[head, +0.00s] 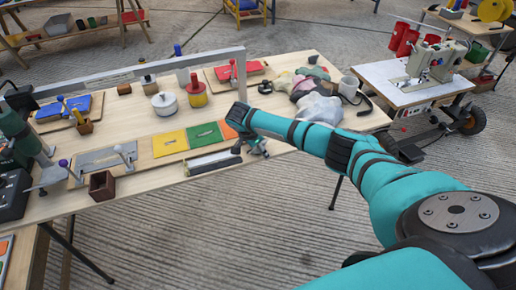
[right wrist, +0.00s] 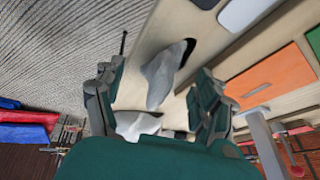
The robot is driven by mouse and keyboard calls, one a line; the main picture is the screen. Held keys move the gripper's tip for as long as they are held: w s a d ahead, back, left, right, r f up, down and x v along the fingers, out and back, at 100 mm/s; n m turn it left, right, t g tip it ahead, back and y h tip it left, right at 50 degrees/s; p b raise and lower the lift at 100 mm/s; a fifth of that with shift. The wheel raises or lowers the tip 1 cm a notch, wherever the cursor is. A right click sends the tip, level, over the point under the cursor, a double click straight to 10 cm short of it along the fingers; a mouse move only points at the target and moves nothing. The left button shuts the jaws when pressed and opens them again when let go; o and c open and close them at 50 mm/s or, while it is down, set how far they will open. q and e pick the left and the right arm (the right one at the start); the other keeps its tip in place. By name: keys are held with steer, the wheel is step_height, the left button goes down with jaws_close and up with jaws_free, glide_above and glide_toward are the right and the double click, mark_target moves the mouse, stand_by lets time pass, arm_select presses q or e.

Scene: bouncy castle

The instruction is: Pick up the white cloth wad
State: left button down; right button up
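A whitish, crumpled cloth wad (head: 320,108) lies at the right end of the wooden table, among other rags and partly behind my right arm. My right gripper (head: 257,147) is over the table's front edge, beside the orange panel and left of the wad. In the right wrist view, its two fingers (right wrist: 158,75) stand wide apart with nothing held. A pale grey-white piece (right wrist: 162,78) with a dark end shows between them, and another whitish piece (right wrist: 136,124) shows lower. I cannot tell which of these is the wad. My left gripper is not in view.
Yellow, green and orange panels (head: 205,136) and a pale bar (head: 212,161) lie left of my right gripper. A white pot (head: 165,103) stands behind. A sewing machine (head: 432,62) stands right.

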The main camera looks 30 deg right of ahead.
steer(key=c, duration=1)
steer(key=shift+c, duration=0.2)
steer(key=shift+r, duration=0.55)
step_height(320, 180, up, 2)
steer(key=shift+r, duration=0.1)
steer(key=s+a, duration=0.3)
steer(key=a, duration=0.1)
steer(key=s+a+r, duration=0.1)
steer(key=s+a, duration=0.6)
steer(key=s, duration=0.1)
steer(key=shift+a+r+b, duration=0.3)
steer(key=shift+a+r, duration=0.05)
steer(key=shift+a, duration=0.05)
steer(key=shift+w, duration=0.1)
steer(key=o, duration=0.5)
steer(key=shift+c, duration=0.2)
jaws_close()
